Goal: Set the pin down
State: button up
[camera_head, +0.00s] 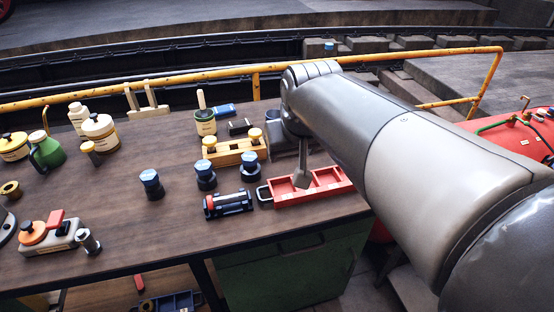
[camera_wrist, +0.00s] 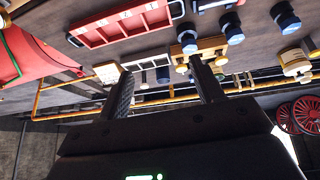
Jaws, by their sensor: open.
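My gripper shows in the wrist view (camera_wrist: 165,72) with its two dark fingers apart and nothing visible between them. In the head view my arm reaches over the bench's right end, and a grey part of it hangs in front of the red tray; the fingers are not clear there. I cannot surely tell which thing is the pin. A short steel cylinder (camera_head: 89,242) stands at the bench's front left, apart from my gripper. The red tray (camera_head: 318,192) with compartments lies at the right front edge; it also shows in the wrist view (camera_wrist: 108,30).
The wooden bench (camera_head: 125,222) holds several blue-capped bolts (camera_head: 151,184), a yellow block (camera_head: 234,153) with knobs, a black holder (camera_head: 228,204), a green jug (camera_head: 47,151) and white jars (camera_head: 101,135). A yellow rail (camera_head: 200,76) runs behind. The bench's middle left is clear.

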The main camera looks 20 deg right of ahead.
jog(key=s+a+f, duration=0.1)
jog(key=s+f, duration=0.3)
jog(key=s, duration=0.6)
jog(key=shift+s+a+f+y, duration=0.15)
jog(key=shift+a+f+y, duration=0.15)
jog(key=shift+y, duration=0.1)
dwell(0.5)
